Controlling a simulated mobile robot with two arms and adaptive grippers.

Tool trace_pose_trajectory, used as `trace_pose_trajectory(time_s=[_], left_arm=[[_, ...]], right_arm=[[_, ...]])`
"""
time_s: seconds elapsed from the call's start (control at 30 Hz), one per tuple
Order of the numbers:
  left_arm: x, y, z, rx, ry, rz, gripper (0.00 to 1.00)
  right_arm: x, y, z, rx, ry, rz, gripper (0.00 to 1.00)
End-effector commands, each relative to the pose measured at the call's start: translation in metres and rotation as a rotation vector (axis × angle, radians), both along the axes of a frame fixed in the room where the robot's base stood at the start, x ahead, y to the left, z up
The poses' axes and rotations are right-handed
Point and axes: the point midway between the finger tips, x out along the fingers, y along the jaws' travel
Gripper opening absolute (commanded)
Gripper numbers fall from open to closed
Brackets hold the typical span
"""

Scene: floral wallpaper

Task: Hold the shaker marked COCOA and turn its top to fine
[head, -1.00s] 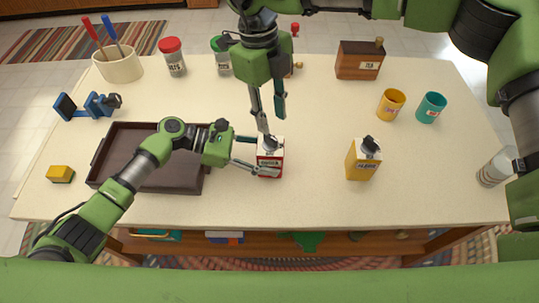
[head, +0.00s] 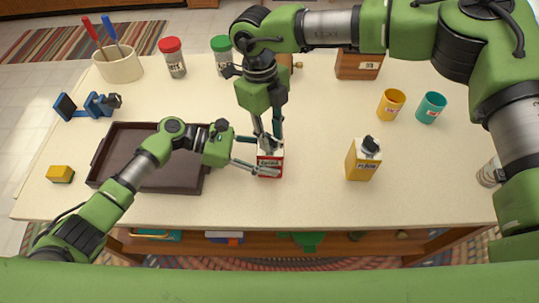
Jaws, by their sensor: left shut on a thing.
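The red and white shaker, its label looking like COCOA (head: 270,158), stands upright near the middle front of the table. My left gripper (head: 258,165) comes in from the left and is shut on its body. My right gripper (head: 270,136) points down from above, its fingertips at the shaker's top. The fingers and the small size hide the top's setting. I cannot tell whether they are closed on the top. A similar yellow shaker (head: 363,162) with a dark top stands to the right, its label looking like FLOUR.
A dark brown tray (head: 185,180) lies under my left arm. Yellow (head: 391,104) and teal (head: 431,107) cups stand at the right. A red-lidded jar (head: 173,58), a green-lidded jar (head: 221,54) and a wooden box (head: 358,66) stand at the back.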

Motion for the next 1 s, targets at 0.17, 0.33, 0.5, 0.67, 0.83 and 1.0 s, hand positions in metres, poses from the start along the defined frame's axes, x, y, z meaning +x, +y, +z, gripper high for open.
trace_pose_trajectory(time_s=[0.17, 0.33, 0.5, 0.67, 0.83, 1.0], left_arm=[[0.0001, 0.0002, -0.0003, 0.001, 0.0, 0.0, 0.26], [0.0001, 0.0002, -0.0003, 0.001, 0.0, 0.0, 0.26], [0.0, 0.0003, -0.0003, 0.001, 0.0, 0.0, 0.26], [0.0, 0.0004, -0.0004, 0.001, 0.0, 0.0, 0.26], [-0.0001, 0.0004, -0.0004, 0.001, 0.0, 0.0, 0.26], [-0.0002, 0.0003, -0.0004, 0.001, 0.0, 0.0, 0.26]], right_arm=[[0.0, 0.0, 0.0002, 0.0, 0.0, 0.0, 0.0], [-0.0001, 0.0001, 0.0001, 0.0, 0.0, 0.045, 0.0], [-0.0004, 0.0004, 0.0004, 0.001, 0.0, 0.297, 0.0], [-0.0004, 0.0001, 0.0002, 0.001, 0.0, 0.553, 0.0], [0.0003, -0.0001, 0.0005, 0.001, -0.001, 0.661, 0.25], [0.0002, -0.0001, 0.0004, 0.001, -0.001, 0.659, 0.29]])
